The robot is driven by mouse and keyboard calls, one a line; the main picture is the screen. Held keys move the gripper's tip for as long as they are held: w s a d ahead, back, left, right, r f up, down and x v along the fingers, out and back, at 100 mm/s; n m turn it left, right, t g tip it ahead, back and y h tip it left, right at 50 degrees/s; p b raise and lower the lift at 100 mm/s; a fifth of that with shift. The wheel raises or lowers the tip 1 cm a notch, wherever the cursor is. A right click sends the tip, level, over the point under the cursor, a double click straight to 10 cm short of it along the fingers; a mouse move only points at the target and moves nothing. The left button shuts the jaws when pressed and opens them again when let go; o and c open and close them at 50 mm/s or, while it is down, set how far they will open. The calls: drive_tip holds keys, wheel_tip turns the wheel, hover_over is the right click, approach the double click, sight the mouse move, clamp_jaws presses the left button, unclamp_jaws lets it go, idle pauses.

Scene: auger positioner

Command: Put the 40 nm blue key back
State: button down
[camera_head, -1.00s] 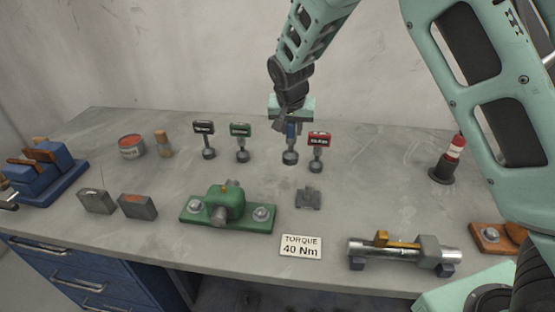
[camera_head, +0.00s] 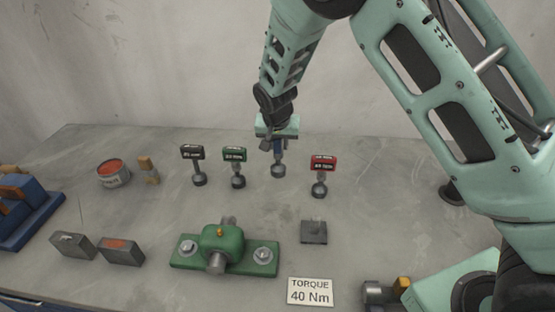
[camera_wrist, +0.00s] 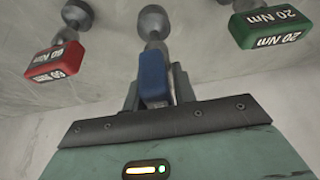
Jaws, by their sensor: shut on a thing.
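My gripper (camera_head: 277,143) is shut on the blue key (camera_head: 278,168) and points down at the back of the bench. The key hangs upright with its round grey socket end at the bottom. It is in the row of keys, between the green key (camera_head: 235,155) and the red key (camera_head: 322,163). I cannot tell whether its socket end touches the bench. In the wrist view, the blue key (camera_wrist: 153,75) sits between my fingers, with the red 60 Nm key (camera_wrist: 55,61) to the left and the green 20 Nm key (camera_wrist: 268,27) to the right. The blue key's label is hidden.
A black key (camera_head: 193,153) stands left of the green one. A small grey block (camera_head: 313,232), a green clamp fixture (camera_head: 222,250) and a "TORQUE 40 Nm" sign (camera_head: 310,291) are in front. The wall is close behind.

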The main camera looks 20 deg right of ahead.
sight(277, 141)
drive_tip(key=shift+f+p, duration=0.75)
drive_tip(key=shift+f, duration=1.9)
drive_tip(key=shift+f, duration=0.15)
drive_tip(key=c, duration=1.1)
unclamp_jaws()
drive_tip(key=shift+c, duration=0.2)
drive_tip(key=shift+r, duration=0.2)
drive_tip(key=b+v, duration=0.3)
drive_tip(key=v, duration=0.8)
drive_tip(key=shift+s+r, duration=0.15)
drive_tip(key=shift+r, duration=0.05)
drive_tip(key=s+a+r+n+g, duration=0.1)
drive_tip(key=s+n, duration=0.3)
drive_tip(key=s, duration=0.7)
drive_tip(key=s+a+r+n+g+y, duration=0.1)
drive_tip(key=s+a+r+n, duration=0.1)
drive_tip(key=s, duration=1)
drive_tip(key=s+a+r+n+g+y, duration=0.1)
drive_tip(key=s+n, duration=0.5)
drive_tip(key=s, duration=0.6)
wheel_tip(277, 141, up, 2)
drive_tip(key=shift+s+a+r+g, duration=0.1)
drive_tip(key=shift+s+a+g, duration=0.15)
drive_tip(key=shift+a+g, duration=0.25)
